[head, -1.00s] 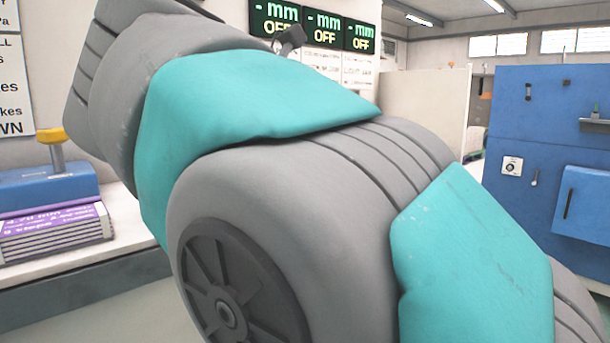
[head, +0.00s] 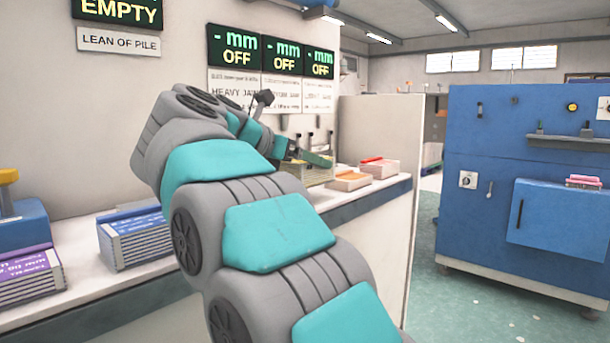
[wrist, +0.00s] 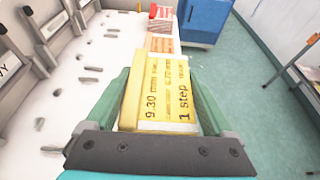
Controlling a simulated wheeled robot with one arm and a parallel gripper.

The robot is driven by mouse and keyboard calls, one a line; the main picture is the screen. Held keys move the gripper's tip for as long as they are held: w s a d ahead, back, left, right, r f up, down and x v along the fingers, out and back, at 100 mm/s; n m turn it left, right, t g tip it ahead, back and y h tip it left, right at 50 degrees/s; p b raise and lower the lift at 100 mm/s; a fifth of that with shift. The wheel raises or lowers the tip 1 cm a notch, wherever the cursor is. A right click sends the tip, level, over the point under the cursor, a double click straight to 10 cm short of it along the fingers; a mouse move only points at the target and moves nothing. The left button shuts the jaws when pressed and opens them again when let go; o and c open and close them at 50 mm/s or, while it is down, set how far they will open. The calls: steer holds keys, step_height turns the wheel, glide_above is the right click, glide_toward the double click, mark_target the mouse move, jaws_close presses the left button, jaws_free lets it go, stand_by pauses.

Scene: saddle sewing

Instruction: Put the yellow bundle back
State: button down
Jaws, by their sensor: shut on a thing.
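The yellow bundle (wrist: 158,92) is a block with a yellow label reading "9.30 mm" and "1 step" and pale sides. In the wrist view it sits between the two green fingers of my gripper (wrist: 160,98), which is shut on it. In the head view my gripper (head: 312,160) is over the far part of the counter, and the bundle (head: 320,176) shows only partly beneath it. I cannot tell whether the bundle touches the counter.
The white counter (wrist: 75,95) runs along a wall. An orange-labelled bundle (head: 349,181) and a red one (head: 380,168) lie beyond mine. Blue (head: 135,240) and purple (head: 28,278) bundles lie at the left. A blue cabinet (head: 500,190) stands right, across open floor.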

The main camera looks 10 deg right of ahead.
mark_target(304, 176)
steer(key=shift+w+d+f, duration=0.1)
steer(key=shift+w+f, duration=0.05)
steer(key=shift+w, duration=0.05)
steer(key=shift+f, duration=1.55)
steer(key=shift+f, duration=0.2)
jaws_free()
steer(key=shift+r, duration=0.15)
steer(key=shift+s+a+r, duration=0.1)
steer(key=shift+s+a, duration=0.05)
steer(key=shift+a, duration=0.1)
steer(key=b+v, duration=0.1)
steer(key=v, duration=0.9)
steer(key=shift+s+a, duration=0.1)
steer(key=shift+a, duration=0.1)
steer(key=shift+s+a+r, duration=0.3)
steer(key=shift+s+a, duration=0.05)
steer(key=shift+s, duration=0.05)
steer(key=shift+s, duration=0.1)
